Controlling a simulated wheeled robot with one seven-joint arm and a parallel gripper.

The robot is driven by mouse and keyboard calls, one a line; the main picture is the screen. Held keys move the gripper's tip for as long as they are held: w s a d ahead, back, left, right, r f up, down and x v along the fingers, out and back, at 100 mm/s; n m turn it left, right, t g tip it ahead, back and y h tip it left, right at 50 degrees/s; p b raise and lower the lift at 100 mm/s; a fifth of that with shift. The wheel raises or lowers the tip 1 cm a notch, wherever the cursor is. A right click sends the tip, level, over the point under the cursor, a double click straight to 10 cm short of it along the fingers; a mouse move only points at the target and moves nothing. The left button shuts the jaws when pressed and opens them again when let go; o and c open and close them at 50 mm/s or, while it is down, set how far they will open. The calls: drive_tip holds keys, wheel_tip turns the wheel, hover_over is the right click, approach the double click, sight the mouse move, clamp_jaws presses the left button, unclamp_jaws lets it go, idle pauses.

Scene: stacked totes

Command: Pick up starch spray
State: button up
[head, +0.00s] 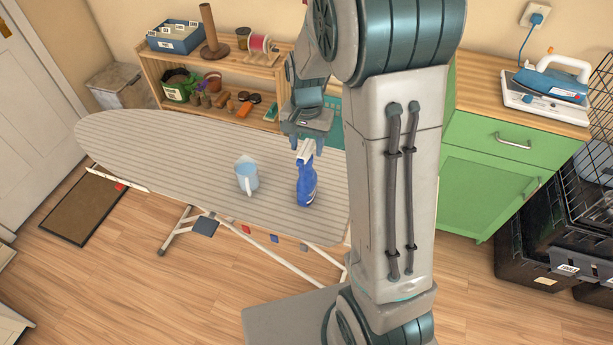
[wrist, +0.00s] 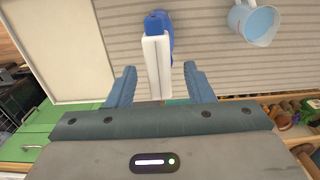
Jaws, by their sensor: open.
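The starch spray (head: 306,183) is a blue bottle with a white trigger top, standing upright on the striped ironing board (head: 150,150). In the wrist view its white and blue spray head (wrist: 157,62) shows between and just beyond my fingertips. My gripper (head: 303,137) points down at the top of the bottle. Its two blue fingers (wrist: 160,82) are apart, one on each side of the white spray head. I cannot tell whether either finger touches it. The lower bottle is mostly hidden in the wrist view.
A light blue measuring jug (head: 246,178) stands on the board left of the spray; it also shows in the wrist view (wrist: 254,22). Behind are a wooden shelf (head: 222,62) with pots and spools, and a green cabinet (head: 490,180) bearing an iron (head: 552,80). Black crates stand at right.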

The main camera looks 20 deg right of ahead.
drive_tip(key=shift+f, duration=0.5)
clamp_jaws()
idle(1.1)
